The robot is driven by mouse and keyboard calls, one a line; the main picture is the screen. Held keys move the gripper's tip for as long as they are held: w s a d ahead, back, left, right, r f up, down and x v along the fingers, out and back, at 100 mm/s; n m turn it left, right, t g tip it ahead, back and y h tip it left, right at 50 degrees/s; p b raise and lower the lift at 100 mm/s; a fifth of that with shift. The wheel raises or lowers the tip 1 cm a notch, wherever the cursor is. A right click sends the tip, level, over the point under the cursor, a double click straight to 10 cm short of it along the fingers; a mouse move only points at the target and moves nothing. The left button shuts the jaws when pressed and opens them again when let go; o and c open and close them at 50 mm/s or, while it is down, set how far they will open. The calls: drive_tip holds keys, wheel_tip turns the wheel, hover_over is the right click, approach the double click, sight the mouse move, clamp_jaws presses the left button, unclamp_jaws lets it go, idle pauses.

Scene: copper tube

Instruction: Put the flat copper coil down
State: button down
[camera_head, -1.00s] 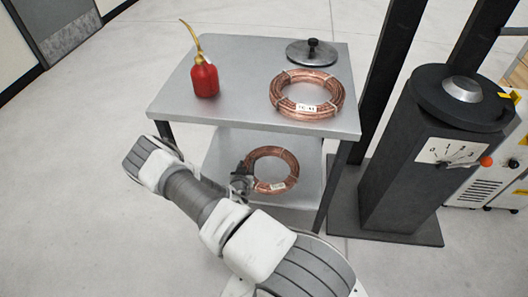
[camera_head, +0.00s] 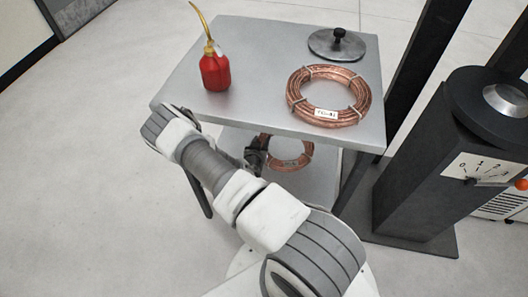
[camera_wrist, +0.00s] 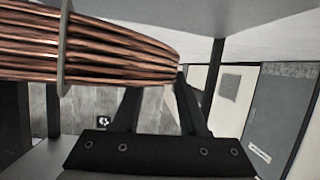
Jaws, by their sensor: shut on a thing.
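A flat copper coil (camera_head: 292,163) with a white label shows below the front edge of the cart's top, in the opening over the lower shelf. The top edge hides its upper part. My gripper (camera_head: 258,157) is shut on its left side. In the wrist view the coil's stacked copper turns (camera_wrist: 85,50), with a pale tie around them, reach to the tips of my gripper's dark fingers (camera_wrist: 160,84). I cannot tell whether the coil touches the lower shelf.
The cart's grey top (camera_head: 255,75) carries a red oil can (camera_head: 215,72), a second copper coil (camera_head: 328,97) and a round metal lid with a knob (camera_head: 337,45). The lower shelf (camera_head: 318,182) is partly hidden. A dark pillar with a dial (camera_head: 440,165) stands close on the right.

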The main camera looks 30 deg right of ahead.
drive_tip(key=w+a+f+b, duration=0.1)
drive_tip(key=a+f, duration=0.1)
drive_tip(key=a, duration=0.1)
drive_tip(key=w+a+f+b, duration=0.2)
drive_tip(key=a, duration=0.1)
drive_tip(key=w+a+f+b, duration=0.1)
drive_tip(key=w+a+f, duration=0.1)
drive_tip(key=a, duration=0.2)
drive_tip(key=shift+f, duration=0.4)
drive_tip(key=shift+f+b, duration=1.2)
drive_tip(key=shift+f, duration=0.75)
drive_tip(key=shift+c, duration=2.2)
unclamp_jaws()
drive_tip(key=shift+a, duration=0.1)
drive_tip(key=p+v, duration=0.4)
drive_tip(key=v, duration=0.7)
drive_tip(key=shift+s+a+r, duration=0.1)
drive_tip(key=shift+s+r, duration=0.05)
drive_tip(key=shift+r, duration=0.05)
drive_tip(key=shift+s+a, duration=0.15)
drive_tip(key=shift+s, duration=0.1)
